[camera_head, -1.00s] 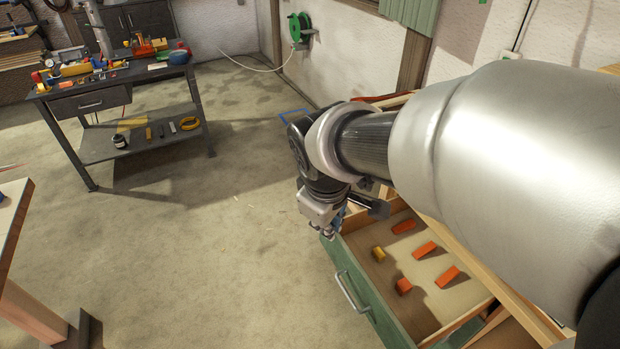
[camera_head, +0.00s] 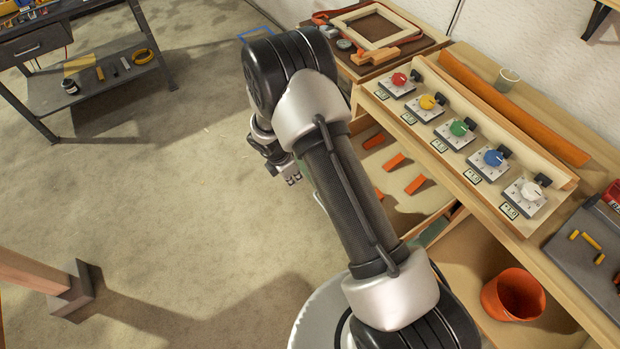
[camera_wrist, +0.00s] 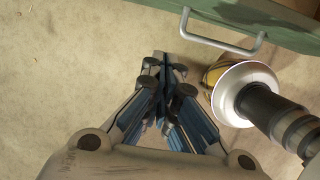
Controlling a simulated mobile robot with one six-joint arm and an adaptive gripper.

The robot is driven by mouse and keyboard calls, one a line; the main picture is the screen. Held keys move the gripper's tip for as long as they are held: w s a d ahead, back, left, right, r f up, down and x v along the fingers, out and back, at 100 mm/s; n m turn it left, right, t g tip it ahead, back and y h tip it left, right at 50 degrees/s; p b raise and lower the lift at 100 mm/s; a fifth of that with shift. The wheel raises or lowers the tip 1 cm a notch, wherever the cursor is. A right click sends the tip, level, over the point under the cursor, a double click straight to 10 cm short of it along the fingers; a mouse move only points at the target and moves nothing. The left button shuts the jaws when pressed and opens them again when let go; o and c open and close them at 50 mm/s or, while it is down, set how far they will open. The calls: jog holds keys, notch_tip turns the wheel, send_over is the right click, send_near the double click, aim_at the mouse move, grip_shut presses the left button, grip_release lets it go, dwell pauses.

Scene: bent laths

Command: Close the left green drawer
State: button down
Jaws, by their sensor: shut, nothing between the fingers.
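The left green drawer (camera_head: 408,207) stands open below the bench top in the head view. Orange blocks (camera_head: 418,185) lie inside it. My arm hides most of its green front there. In the wrist view the green front (camera_wrist: 300,38) and its metal bar handle (camera_wrist: 228,44) are at the top right. My gripper (camera_head: 292,180) is over the floor, out in front of the drawer, in the head view. In the wrist view my gripper (camera_wrist: 166,66) has its fingers together and empty, apart from the handle.
The bench top carries a panel of coloured knobs (camera_head: 461,130), a wooden frame (camera_head: 378,27) and a cup (camera_head: 507,80). An orange pot (camera_head: 513,295) stands in the space right of the drawer. A dark workbench (camera_head: 90,85) is at the far left. The floor between is clear.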

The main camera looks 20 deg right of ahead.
jog(key=w+d+f+b, duration=0.2)
jog(key=d+f, duration=0.4)
jog(key=f, duration=0.3)
jog(key=shift+f+b, duration=0.25)
jog(key=shift+b, duration=0.35)
jog(key=shift+d, duration=0.1)
